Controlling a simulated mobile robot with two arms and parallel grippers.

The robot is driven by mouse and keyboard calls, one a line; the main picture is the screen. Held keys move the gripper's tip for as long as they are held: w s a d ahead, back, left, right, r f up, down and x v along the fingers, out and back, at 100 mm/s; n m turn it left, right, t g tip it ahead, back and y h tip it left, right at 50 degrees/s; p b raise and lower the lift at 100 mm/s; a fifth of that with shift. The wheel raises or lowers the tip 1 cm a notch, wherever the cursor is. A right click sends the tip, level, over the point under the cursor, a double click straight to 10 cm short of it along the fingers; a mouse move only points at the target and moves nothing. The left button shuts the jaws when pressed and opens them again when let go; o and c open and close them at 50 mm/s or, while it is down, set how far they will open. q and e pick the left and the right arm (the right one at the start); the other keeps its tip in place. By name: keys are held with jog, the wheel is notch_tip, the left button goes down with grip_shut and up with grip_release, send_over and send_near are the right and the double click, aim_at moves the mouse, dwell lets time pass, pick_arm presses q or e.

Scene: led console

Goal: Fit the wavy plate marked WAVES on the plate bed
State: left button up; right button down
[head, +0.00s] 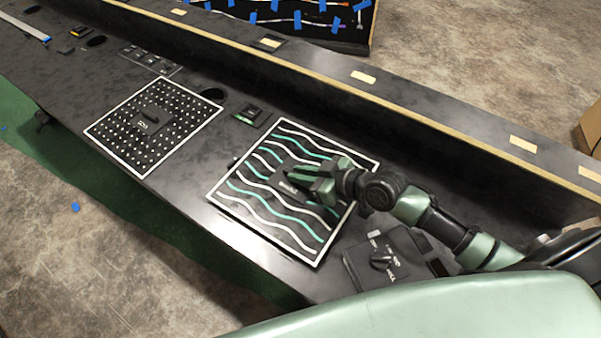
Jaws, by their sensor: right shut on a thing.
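The wavy plate (262,205) is a black square with a white border and white and green wavy lines, in the middle of the head view. It lies on or just above the black console top; I cannot tell if it is seated. My right gripper (298,180) comes in from the right and is shut on the plate's central handle, which its fingers partly hide. The label by the handle is too small to read surely. The plate bed is not visible as a separate thing and may be under the plate. My left gripper is not in view.
A dotted black plate (120,133) with its own handle lies to the left. A small box with a rotary knob (381,260) stands close to the wavy plate's lower right. A small switch block (249,115) and a round hole (211,95) are behind. A raised ledge (400,100) runs along the back.

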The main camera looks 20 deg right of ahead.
jog(key=shift+w+f+b, duration=0.1)
jog(key=shift+f+b, duration=0.5)
jog(key=shift+f, duration=0.1)
dwell(0.8)
jog(key=c, duration=1.3)
grip_release()
jog(key=shift+f, duration=0.2)
jog(key=v, duration=0.6)
jog(key=shift+s+d+r, duration=0.15)
jog(key=shift+s, duration=0.2)
jog(key=shift+s+d+r, duration=0.3)
jog(key=shift+s+r, duration=0.1)
jog(key=shift+r, duration=0.15)
